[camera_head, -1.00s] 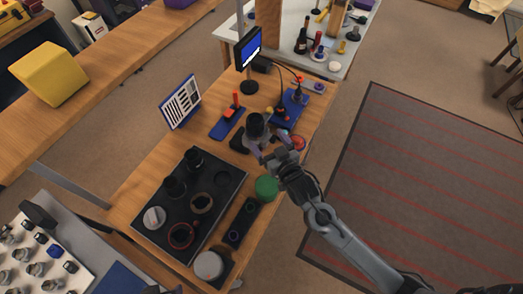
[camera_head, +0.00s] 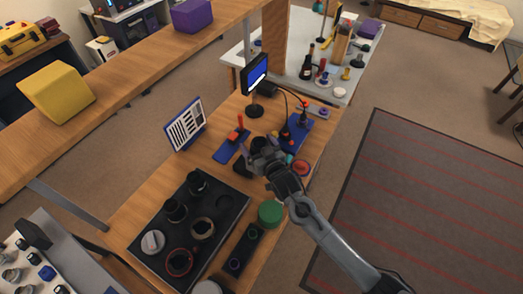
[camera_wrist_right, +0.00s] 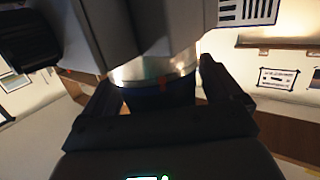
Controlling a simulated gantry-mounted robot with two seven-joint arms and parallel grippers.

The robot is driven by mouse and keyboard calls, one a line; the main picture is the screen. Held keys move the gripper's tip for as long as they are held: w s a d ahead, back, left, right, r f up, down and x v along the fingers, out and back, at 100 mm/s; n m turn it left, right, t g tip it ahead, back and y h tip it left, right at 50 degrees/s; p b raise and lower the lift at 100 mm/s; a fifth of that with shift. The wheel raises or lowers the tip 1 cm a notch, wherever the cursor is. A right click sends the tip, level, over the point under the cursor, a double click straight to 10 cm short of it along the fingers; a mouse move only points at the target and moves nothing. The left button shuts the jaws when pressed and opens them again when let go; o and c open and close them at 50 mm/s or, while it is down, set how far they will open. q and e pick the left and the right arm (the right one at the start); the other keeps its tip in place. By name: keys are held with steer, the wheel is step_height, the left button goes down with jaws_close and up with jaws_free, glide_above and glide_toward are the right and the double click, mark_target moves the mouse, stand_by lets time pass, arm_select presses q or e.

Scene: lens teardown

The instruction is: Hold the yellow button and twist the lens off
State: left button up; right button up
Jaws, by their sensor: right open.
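My right gripper (camera_head: 262,149) is over the small dark camera stand on the wooden bench and hides most of it. A black part of the stand (camera_head: 242,166) shows at its left. In the right wrist view, my right gripper (camera_wrist_right: 157,88) is open, with one dark finger on each side of a round piece, likely the lens. This piece has a silver ring (camera_wrist_right: 150,70) with a red mark and a dark blue band (camera_wrist_right: 150,98). A grey body (camera_wrist_right: 155,28) lies above it. I cannot tell whether the fingers touch it. I cannot make out the yellow button. My left gripper is not in view.
A black tray (camera_head: 222,238) with round parts lies in front. A green round piece (camera_head: 270,213) and a red round piece (camera_head: 300,168) sit near the right edge. A blue tool rest (camera_head: 226,151), a striped card (camera_head: 186,124) and a small monitor (camera_head: 255,73) stand behind.

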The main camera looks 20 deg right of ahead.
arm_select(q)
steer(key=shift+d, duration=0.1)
arm_select(e)
steer(key=shift+w, duration=0.2)
steer(key=shift+c, duration=0.7)
steer(key=c, duration=1)
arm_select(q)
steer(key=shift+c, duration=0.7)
arm_select(e)
steer(key=shift+c, duration=0.4)
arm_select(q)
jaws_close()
arm_select(e)
steer(key=o, duration=1.3)
